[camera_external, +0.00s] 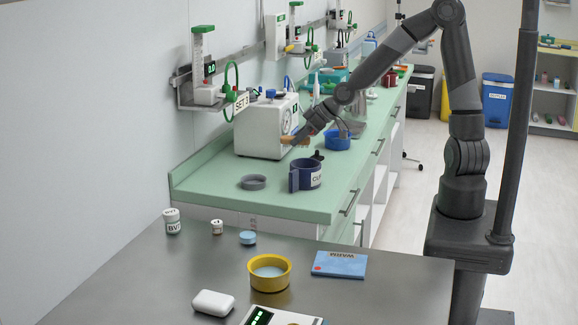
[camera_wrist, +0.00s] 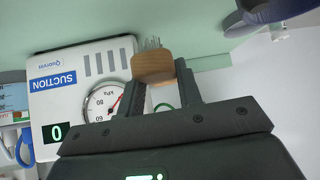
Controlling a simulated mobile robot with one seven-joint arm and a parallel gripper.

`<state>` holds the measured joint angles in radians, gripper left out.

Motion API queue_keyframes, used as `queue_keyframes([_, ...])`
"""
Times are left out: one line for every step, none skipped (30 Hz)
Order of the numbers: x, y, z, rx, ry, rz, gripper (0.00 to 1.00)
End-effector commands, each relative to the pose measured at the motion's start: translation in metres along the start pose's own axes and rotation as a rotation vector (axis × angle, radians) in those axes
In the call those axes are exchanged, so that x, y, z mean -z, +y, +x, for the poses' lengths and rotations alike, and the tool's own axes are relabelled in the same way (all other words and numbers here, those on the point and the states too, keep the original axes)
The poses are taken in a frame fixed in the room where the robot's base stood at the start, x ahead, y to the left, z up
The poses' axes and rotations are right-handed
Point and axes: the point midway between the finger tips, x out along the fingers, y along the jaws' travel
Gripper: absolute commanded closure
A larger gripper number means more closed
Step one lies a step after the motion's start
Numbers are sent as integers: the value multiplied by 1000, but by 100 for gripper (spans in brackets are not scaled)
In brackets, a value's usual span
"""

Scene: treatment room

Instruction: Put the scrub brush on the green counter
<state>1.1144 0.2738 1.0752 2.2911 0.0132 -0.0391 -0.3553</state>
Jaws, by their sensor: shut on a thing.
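The scrub brush (camera_external: 289,140) has a light wooden block, and in the wrist view (camera_wrist: 153,67) its thin pale bristles show too. My gripper (camera_external: 302,138) is shut on the brush, with a dark finger on each side of the block in the wrist view (camera_wrist: 160,86). The gripper and brush are over the green counter (camera_external: 285,205), close to the front of the white suction unit (camera_external: 262,132). The brush looks held above the counter top; the exact gap cannot be told.
A blue bowl (camera_external: 337,141) is behind the gripper. Bare counter lies around the dish. A steel table (camera_external: 180,262) with a yellow bowl (camera_external: 269,278) is in the foreground.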

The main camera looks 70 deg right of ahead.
Motion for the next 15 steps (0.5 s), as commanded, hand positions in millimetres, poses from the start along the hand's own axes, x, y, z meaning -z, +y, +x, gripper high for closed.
queue_keyframes([-1,6,-2,-8,0,7,94])
queue_keyframes([-2,9,-3,-13,0,10,94])
queue_keyframes([-2,11,-5,-18,0,14,94])
queue_keyframes([-2,13,-5,-22,0,18,94])
queue_keyframes([-2,15,-6,-27,0,22,94])
queue_keyframes([-3,17,-7,-33,0,29,94])
queue_keyframes([-3,18,-7,-39,0,35,94])
queue_keyframes([-3,20,-8,-46,0,40,94])
queue_keyframes([-3,22,-8,-55,0,49,94])
queue_keyframes([-3,23,-8,-61,0,56,94])
queue_keyframes([-3,25,-9,-68,0,62,94])
queue_keyframes([-3,26,-9,-73,-1,69,94])
queue_keyframes([-3,27,-9,-79,-1,74,94])
queue_keyframes([-3,28,-9,-84,0,79,94])
queue_keyframes([-3,29,-9,-91,-1,87,94])
